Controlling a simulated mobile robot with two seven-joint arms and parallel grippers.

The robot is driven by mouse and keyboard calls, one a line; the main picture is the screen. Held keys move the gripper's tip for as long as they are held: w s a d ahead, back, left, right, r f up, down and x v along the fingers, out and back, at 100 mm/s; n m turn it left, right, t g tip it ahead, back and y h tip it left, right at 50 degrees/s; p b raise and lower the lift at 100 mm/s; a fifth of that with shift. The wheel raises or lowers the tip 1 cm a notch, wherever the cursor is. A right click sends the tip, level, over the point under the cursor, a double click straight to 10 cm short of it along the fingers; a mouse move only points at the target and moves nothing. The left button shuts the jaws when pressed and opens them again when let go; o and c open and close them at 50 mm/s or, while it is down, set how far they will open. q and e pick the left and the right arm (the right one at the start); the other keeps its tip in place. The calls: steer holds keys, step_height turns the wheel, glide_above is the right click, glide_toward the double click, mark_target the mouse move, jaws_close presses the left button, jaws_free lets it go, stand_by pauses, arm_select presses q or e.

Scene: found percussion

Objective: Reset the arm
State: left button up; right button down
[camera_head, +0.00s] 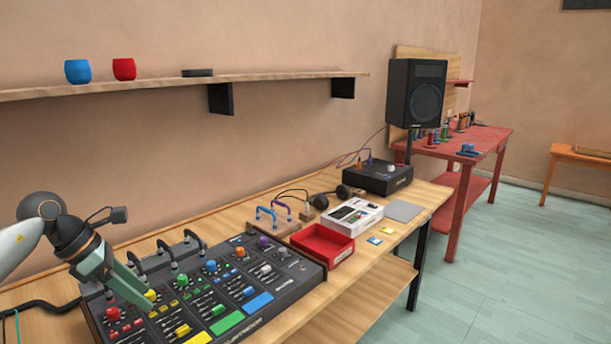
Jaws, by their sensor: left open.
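My left gripper (137,288) comes in from the left edge on its white and dark grey arm. Its greenish-grey fingers point down and to the right over the left part of a large black mixer console (290,272). The fingers are apart and nothing shows between them. I cannot tell whether the fingertips touch the console. The console has several coloured knobs, sliders and pads, and the gripper hides part of its left side. My right gripper is not in view.
The wooden table (216,228) also holds a red tray (337,257), a white box (368,217), headphones (343,192) and a black device (377,182). A shelf (150,85) with blue and red cups hangs above. A speaker (416,92) stands behind; open floor (500,270) lies right.

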arm_select(q)
steer(key=s+d+f+n+t+h+p, duration=0.2)
steer(key=d+n+t+h, duration=0.35)
steer(key=d, duration=0.65)
steer(key=s+d+f+n+t+h+p, duration=0.1)
steer(key=d+n+t+h+p, duration=0.15)
steer(key=d+n+h, duration=0.6)
steer(key=s+f+n+t+y+p, duration=0.4)
steer(key=f+n+y, duration=0.7)
steer(key=n, duration=0.9)
steer(key=s+a+f+n+g+y, duration=0.2)
steer(key=s+f+n, duration=0.3)
steer(key=s, duration=0.3)
steer(key=s+a+f+n+g+y, duration=0.2)
steer(key=s+f+n+g+y, duration=0.1)
steer(key=s, duration=0.6)
step_height(320, 180, down, 3)
steer(key=n+y, duration=0.1)
steer(key=n, duration=0.1)
steer(key=shift+s+f+n+g+p, duration=0.2)
steer(key=shift+s+n+g+p, duration=0.05)
steer(key=shift+n+g+p, duration=0.05)
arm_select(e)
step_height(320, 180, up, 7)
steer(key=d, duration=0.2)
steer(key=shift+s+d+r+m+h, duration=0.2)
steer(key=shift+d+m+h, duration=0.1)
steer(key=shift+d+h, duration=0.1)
